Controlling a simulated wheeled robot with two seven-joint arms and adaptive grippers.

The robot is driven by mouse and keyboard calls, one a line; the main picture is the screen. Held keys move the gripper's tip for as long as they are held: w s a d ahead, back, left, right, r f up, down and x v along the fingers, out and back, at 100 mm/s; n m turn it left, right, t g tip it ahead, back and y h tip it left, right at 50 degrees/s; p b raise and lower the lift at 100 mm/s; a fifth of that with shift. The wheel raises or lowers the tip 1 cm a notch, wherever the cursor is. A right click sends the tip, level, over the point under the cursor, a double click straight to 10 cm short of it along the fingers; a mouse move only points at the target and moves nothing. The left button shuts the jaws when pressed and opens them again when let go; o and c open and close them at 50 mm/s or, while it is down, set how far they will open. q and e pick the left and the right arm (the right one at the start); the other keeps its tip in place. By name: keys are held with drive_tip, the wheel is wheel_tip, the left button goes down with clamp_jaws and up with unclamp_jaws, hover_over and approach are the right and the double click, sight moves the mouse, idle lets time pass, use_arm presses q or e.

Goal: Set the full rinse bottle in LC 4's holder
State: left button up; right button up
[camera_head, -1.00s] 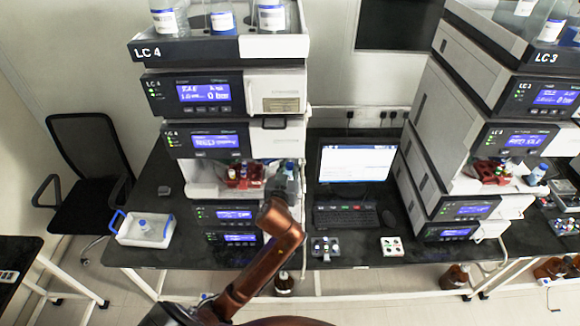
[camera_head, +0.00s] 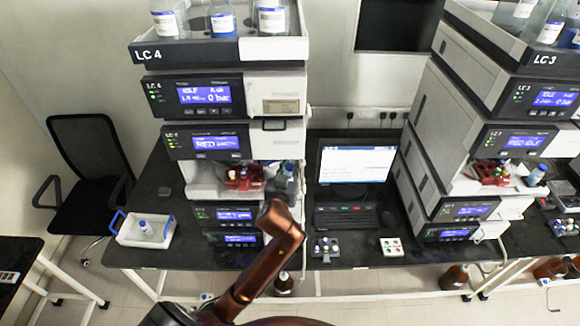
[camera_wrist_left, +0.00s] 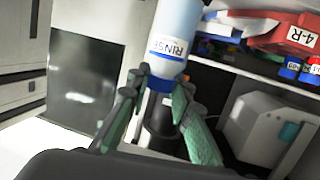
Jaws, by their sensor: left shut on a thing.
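My left gripper (camera_wrist_left: 160,105) is shut on the rinse bottle (camera_wrist_left: 176,40), with its fingers around the blue cap end. The bottle is pale with a white RINSE label, upside down in the left wrist view. In the head view my left gripper (camera_head: 282,183) is at the front of the LC 4 stack (camera_head: 225,110), right of its red rack, partly behind my brown arm. I cannot tell whether the bottle touches a holder; the holder is not clear in either view. My right gripper is not in view.
A red rack (camera_head: 243,178) sits in LC 4's open bay; red parts (camera_wrist_left: 270,28) also show in the wrist view. A white tray with blue handles (camera_head: 127,236) holds another small bottle (camera_head: 145,227). A monitor (camera_head: 355,162) and keyboard (camera_head: 345,215) stand to the right.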

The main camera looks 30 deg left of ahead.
use_arm(q)
drive_tip(key=shift+f+b, duration=0.45)
drive_tip(key=shift+f, duration=0.4)
idle(0.4)
idle(0.4)
drive_tip(key=o, duration=1)
drive_tip(key=shift+c, duration=0.2)
